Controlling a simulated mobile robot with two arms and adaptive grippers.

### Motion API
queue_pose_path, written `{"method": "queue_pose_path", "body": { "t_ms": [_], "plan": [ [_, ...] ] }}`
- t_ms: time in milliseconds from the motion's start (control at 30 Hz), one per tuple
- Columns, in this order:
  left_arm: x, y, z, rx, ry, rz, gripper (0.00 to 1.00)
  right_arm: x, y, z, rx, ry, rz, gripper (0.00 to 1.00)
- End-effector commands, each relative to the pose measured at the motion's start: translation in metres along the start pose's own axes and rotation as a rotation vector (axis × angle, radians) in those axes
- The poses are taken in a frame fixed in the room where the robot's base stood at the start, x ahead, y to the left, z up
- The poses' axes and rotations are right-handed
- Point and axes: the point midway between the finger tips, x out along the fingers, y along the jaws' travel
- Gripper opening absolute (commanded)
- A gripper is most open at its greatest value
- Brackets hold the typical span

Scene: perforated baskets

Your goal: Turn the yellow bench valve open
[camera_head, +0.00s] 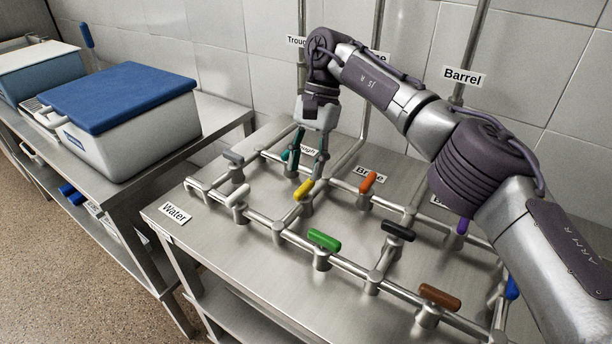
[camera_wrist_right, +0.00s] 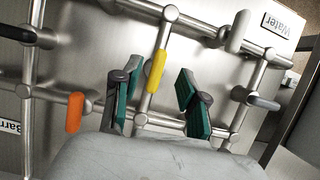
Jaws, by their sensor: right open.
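The yellow valve handle (camera_head: 304,190) sits on a pipe cross-branch on the steel bench, near the middle of the pipe grid. In the right wrist view the yellow handle (camera_wrist_right: 156,71) lies roughly along its pipe. My right gripper (camera_head: 306,166) points down just behind the handle, its teal-padded fingers spread. In the wrist view one finger is on each side of the yellow handle's line, with clear gaps; nothing is held. I cannot tell the exact height of the fingertips over the handle. My left gripper is not in view.
Neighbouring handles are white (camera_head: 237,196), grey (camera_head: 233,157), green (camera_head: 324,240), orange (camera_head: 368,182), black (camera_head: 398,230) and brown (camera_head: 439,296). Vertical pipes rise at the wall. A blue-lidded box (camera_head: 130,130) stands on the left table.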

Motion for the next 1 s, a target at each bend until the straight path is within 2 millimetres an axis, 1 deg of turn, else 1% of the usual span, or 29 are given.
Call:
{"method": "queue_pose_path", "body": {
  "t_ms": [33,100,200,300,433,700,767,867,967,1000],
  "plan": [
    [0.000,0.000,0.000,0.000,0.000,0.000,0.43,-0.011,-0.001,0.005,-0.001,0.002,-0.002,0.43],
    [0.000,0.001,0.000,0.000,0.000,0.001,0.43,-0.023,-0.001,0.010,-0.001,0.002,-0.002,0.43],
    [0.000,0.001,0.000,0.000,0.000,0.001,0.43,-0.038,-0.001,0.016,0.000,0.001,-0.001,0.43],
    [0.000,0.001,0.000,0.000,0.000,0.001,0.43,-0.048,-0.001,0.020,0.000,0.001,0.000,0.43],
    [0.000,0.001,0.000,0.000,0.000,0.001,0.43,-0.054,-0.001,0.022,-0.001,0.000,0.000,0.43],
    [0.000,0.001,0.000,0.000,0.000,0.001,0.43,-0.054,0.000,0.023,-0.001,0.000,0.000,0.43],
    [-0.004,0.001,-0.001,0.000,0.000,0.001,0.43,-0.058,0.000,0.024,-0.001,0.000,0.000,0.43],
    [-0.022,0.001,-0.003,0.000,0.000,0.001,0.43,-0.075,0.000,0.031,-0.001,0.000,-0.001,0.43],
    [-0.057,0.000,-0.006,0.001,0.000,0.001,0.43,-0.107,-0.001,0.045,-0.001,0.001,-0.001,0.43],
    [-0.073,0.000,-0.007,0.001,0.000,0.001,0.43,-0.123,-0.001,0.051,-0.001,0.001,-0.001,0.43]
  ]
}}
